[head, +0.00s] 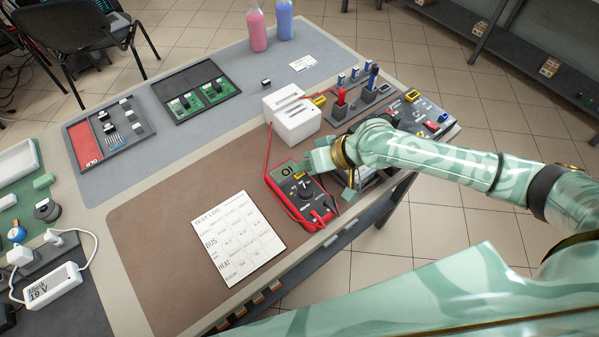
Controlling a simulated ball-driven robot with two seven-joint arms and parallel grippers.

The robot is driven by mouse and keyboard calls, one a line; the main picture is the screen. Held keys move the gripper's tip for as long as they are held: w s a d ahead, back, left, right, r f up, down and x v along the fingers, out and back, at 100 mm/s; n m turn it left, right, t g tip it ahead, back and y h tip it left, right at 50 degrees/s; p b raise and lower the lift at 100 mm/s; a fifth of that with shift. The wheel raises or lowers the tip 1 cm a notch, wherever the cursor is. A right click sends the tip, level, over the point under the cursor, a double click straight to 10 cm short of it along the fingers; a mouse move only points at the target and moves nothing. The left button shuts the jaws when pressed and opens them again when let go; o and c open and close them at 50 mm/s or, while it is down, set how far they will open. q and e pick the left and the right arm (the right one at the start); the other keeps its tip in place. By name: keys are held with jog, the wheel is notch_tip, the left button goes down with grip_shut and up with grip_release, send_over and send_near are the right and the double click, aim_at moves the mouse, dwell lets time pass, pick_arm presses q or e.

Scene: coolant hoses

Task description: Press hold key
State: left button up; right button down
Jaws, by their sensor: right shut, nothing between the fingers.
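The red multimeter (294,208) lies on the brown mat near the table's right edge. Its lit green display (287,172) is at the far end and its round dial (308,190) is in the middle. A small yellow key (300,176) shows beside the display; its label is too small to read, so I cannot tell if it is the hold key. My right gripper (309,165) is shut and empty, with its fingertips over or beside the display end; I cannot tell whether they touch the meter. My left gripper is not in view.
A red lead runs from the meter past a white block with slots (292,121). A paper test log (238,238) lies left of the meter. The brown mat (160,235) is clear farther left.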

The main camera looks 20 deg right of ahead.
jog(key=shift+f, duration=0.15)
dwell(0.6)
jog(key=shift+f, duration=0.25)
jog(key=shift+f, duration=0.35)
dwell(0.7)
jog(key=shift+r+p, duration=0.8)
jog(key=shift+p, duration=0.25)
notch_tip(320, 180, up, 5)
jog(key=p, duration=0.5)
